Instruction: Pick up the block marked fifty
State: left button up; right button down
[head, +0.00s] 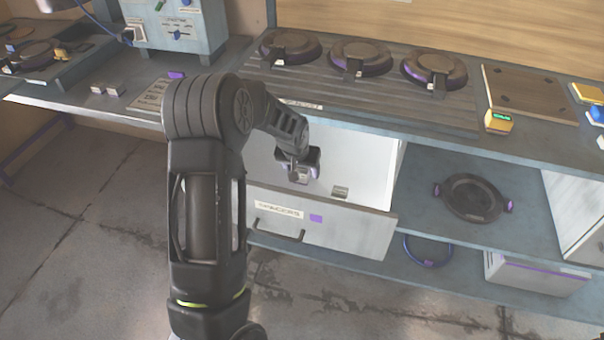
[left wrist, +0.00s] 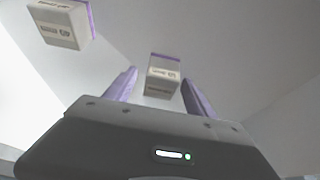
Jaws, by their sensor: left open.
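Two small pale blocks with purple edges lie in the open white drawer (head: 376,178). In the left wrist view, one block (left wrist: 163,74) shows just beyond and between the two purple fingertips, and the other block (left wrist: 60,24) is at the upper left. Both have printed labels, too small and blurred for me to tell which is marked fifty. In the head view, one block (head: 340,192) shows on the drawer floor, right of my left gripper (head: 300,174). That gripper reaches down into the drawer with its fingers apart, not closed on anything. My right gripper is out of view.
The drawer front (head: 330,228) has a label and a handle. The worktop (head: 400,142) overhangs the drawer's back, with several round dark presses above. A dark round plate (head: 472,197) lies on the shelf at the right. White drawer walls stand around the gripper.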

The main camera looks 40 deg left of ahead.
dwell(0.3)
pick_arm(q)
grip_shut()
dwell(0.6)
